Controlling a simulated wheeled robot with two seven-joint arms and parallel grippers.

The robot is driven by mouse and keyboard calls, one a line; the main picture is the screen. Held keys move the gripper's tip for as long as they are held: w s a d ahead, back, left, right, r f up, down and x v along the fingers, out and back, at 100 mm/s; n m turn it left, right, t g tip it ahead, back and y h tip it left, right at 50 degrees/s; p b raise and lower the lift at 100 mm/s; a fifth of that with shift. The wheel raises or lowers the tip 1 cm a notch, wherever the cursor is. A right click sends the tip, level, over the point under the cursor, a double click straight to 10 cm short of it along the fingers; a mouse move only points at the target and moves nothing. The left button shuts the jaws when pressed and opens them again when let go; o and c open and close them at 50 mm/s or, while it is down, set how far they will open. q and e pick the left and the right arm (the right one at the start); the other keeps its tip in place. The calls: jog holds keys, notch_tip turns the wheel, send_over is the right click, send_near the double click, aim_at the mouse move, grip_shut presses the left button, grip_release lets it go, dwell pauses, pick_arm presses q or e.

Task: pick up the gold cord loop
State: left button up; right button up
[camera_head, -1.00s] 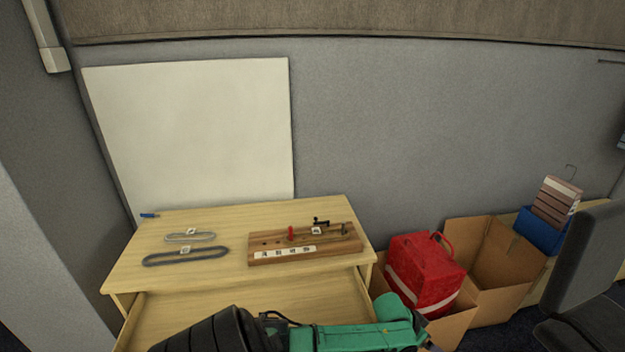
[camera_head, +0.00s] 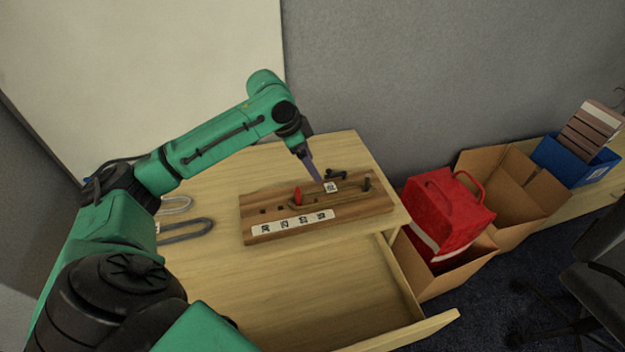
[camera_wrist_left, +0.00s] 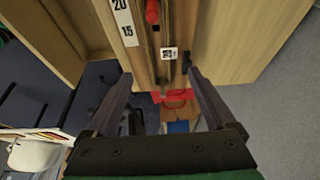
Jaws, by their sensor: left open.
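The gold cord loop (camera_head: 345,200) lies on the wooden peg board (camera_head: 270,205), stretched between the red peg (camera_head: 297,196) and a dark peg at the board's right end. A small white number tag (camera_head: 331,187) sits at the loop; it also shows in the left wrist view (camera_wrist_left: 169,53). My left gripper (camera_head: 315,178) is above the board near this tag, pointing down. In the left wrist view its two fingers (camera_wrist_left: 159,77) are spread, with the board and tag beyond their tips and nothing between them. My right gripper is not in view.
Two grey loops (camera_head: 187,231) lie on the table left of the board, partly behind my arm. A small black piece (camera_head: 337,174) is at the board's back edge. An open drawer (camera_head: 320,290) juts out in front. Boxes with a red bag (camera_head: 445,210) stand right.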

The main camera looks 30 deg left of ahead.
aim_at(334, 196)
pick_arm(q)
jog(key=x, duration=0.3)
jog(key=d+x, duration=0.1)
jog(key=x, duration=0.2)
jog(key=shift+s+d+r+p, duration=0.1)
jog(key=shift+s+d+p, duration=0.05)
jog(key=shift+d+p, duration=0.15)
jog(key=x, duration=0.3)
jog(key=a+p+x, duration=0.1)
jog(key=x, duration=0.1)
jog(key=shift+w+d+f, duration=0.1)
jog(key=shift+w+f, duration=0.15)
jog(key=shift+f, duration=0.05)
jog(key=shift+w+d+f, duration=0.15)
jog(key=shift+f, duration=0.25)
jog(key=c, duration=1.1)
jog(key=shift+c, duration=0.2)
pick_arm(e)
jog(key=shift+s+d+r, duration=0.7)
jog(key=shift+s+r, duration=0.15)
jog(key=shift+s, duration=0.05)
pick_arm(q)
jog(key=shift+r, duration=0.1)
